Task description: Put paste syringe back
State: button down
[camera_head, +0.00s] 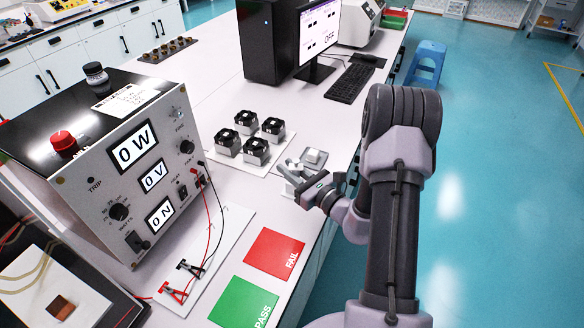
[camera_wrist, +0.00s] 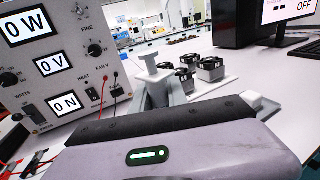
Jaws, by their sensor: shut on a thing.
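My gripper (camera_head: 300,182) is at the near edge of the white bench, in front of the group of black fans. It is shut on a grey piece with a flat square top and a narrow stem, which I take to be the paste syringe (camera_wrist: 152,72). In the wrist view the syringe stands nearly upright above my gripper's housing; its lower end is hidden. A small light-grey block (camera_head: 314,158), perhaps its holder, sits on the bench just beyond my gripper. I cannot tell whether the syringe touches anything below.
Several black fan units (camera_head: 250,137) stand on a white plate behind my gripper. A grey tester (camera_head: 130,165) with red and black leads is at left. The red FAIL mat (camera_head: 273,253) and green PASS mat (camera_head: 243,303) lie in front. A keyboard (camera_head: 349,83) is further back.

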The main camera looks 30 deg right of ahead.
jog(key=shift+w+d+f+b, duration=0.5)
jog(key=shift+w+f, duration=0.2)
jog(key=shift+w, duration=0.25)
jog(key=shift+w+d+f+b, duration=0.45)
jog(key=shift+w+f, duration=0.25)
jog(key=shift+w, duration=0.3)
jog(key=shift+w+d+f+b, duration=0.4)
jog(key=shift+w+f+b, duration=0.25)
jog(key=shift+w, duration=0.3)
jog(key=shift+f, duration=0.4)
jog(key=c, duration=1.3)
grip_release()
jog(key=shift+r, duration=0.1)
